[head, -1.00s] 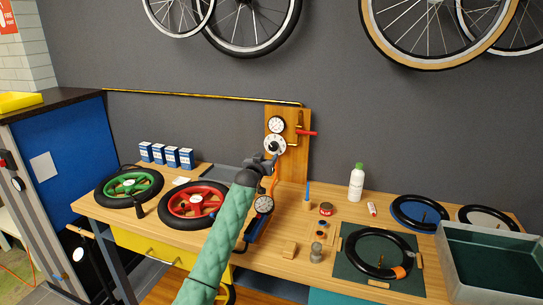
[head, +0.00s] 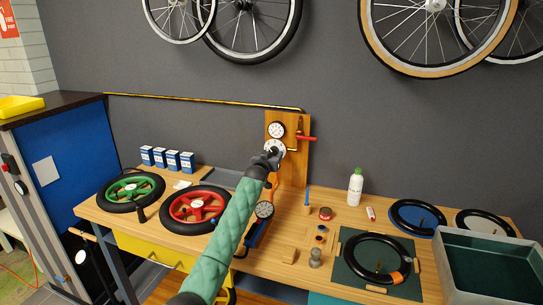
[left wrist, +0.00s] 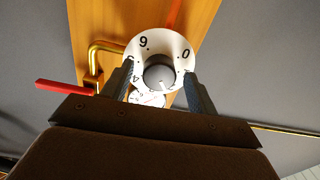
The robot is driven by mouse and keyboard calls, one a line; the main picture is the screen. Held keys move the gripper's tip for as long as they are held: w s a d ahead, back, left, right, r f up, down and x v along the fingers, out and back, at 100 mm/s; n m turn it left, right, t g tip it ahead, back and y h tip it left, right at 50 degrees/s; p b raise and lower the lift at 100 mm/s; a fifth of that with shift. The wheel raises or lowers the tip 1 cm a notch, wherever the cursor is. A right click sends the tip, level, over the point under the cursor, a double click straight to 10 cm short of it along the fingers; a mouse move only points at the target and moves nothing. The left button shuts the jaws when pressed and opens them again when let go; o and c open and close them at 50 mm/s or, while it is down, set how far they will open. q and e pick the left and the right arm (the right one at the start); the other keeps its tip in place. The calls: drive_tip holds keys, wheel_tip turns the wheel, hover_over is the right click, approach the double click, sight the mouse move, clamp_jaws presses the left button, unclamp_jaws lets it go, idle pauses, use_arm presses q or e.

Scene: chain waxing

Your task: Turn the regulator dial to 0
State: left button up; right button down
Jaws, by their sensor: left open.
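The regulator dial is white with black numbers and a grey central knob (left wrist: 160,76). It is on the wooden wall panel, and the dial's face (left wrist: 146,46) shows a 6 and a 0 in the left wrist view. My left gripper (left wrist: 158,78) is open, with one finger on each side of the knob, over the dial's edges. I cannot tell whether the fingers touch it. In the head view the left gripper (head: 268,157) partly covers the dial (head: 277,144). My right gripper is out of view.
A round gauge (head: 277,130) sits just above the dial, and a red valve lever (head: 306,138) is beside it. A brass pipe (left wrist: 94,62) bends near the dial. Wheels with red (head: 196,208) and green (head: 130,190) hubs lie on the bench. A tray (head: 492,262) is at the right.

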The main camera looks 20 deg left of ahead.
use_arm(q)
drive_tip(key=c, duration=1)
drive_tip(key=shift+n, duration=0.3)
